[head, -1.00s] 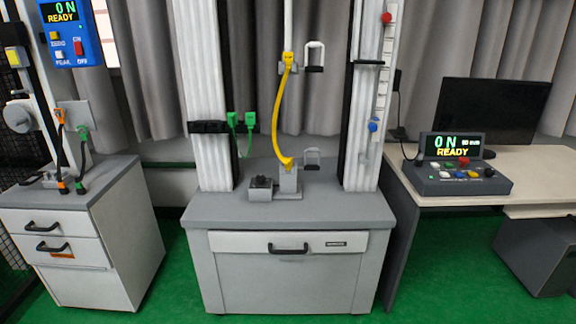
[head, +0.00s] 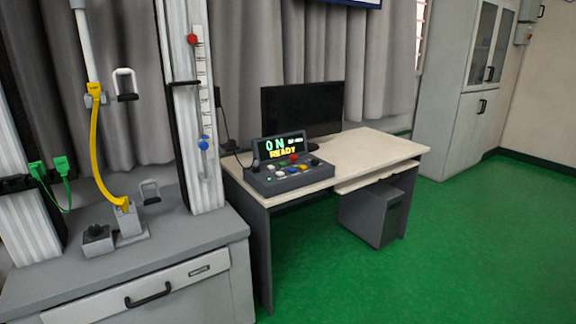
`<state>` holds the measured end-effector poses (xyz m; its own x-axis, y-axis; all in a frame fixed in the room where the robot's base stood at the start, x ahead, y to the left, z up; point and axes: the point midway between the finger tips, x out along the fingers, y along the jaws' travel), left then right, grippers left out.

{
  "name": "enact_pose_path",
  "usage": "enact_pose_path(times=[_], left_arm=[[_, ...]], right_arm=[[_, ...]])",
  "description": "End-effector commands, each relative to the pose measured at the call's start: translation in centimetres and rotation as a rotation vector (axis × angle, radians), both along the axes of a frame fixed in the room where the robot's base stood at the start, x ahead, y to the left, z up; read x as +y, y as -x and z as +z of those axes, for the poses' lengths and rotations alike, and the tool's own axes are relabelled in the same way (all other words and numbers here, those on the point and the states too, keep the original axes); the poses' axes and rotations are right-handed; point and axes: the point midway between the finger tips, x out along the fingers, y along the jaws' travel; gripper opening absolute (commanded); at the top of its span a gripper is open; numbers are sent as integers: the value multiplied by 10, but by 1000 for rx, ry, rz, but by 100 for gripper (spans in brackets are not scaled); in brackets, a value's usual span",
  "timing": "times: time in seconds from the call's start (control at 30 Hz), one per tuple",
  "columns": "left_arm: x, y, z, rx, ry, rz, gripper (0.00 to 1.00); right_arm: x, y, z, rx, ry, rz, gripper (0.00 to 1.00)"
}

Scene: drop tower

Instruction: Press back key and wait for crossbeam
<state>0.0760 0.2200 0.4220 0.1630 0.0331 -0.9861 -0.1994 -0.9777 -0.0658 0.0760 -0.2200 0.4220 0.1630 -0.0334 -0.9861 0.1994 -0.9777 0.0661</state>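The control box (head: 290,179) sits on the desk near the middle of the head view. Its display (head: 281,148) reads "0 N" and "READY". Several coloured keys (head: 281,171) lie on its sloped front; their labels are too small to read, so I cannot tell which is the back key. The tower on the left has a white post (head: 191,110) with red and blue knobs, and a yellow strap (head: 97,150) running down to a grey base block (head: 128,221). I cannot single out the crossbeam with certainty. Neither of my grippers is in view.
The desk (head: 370,150) holds a dark monitor (head: 302,113); a dark cabinet (head: 376,213) stands under it. The tower's grey bench (head: 185,243) fills the lower left. Green floor (head: 470,240) is open at the right, before a grey cupboard (head: 455,120).

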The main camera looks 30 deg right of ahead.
Motion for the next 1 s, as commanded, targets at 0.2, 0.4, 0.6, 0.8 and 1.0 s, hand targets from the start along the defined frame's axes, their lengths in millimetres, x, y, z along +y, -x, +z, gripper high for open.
enact_pose_path(times=[0.2,0.4,0.6,0.8,1.0], left_arm=[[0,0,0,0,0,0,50],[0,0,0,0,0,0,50],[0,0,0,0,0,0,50],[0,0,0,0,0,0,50],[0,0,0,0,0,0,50]], right_arm=[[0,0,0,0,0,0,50],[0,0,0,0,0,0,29],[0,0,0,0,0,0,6],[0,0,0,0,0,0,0],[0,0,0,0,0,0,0]])
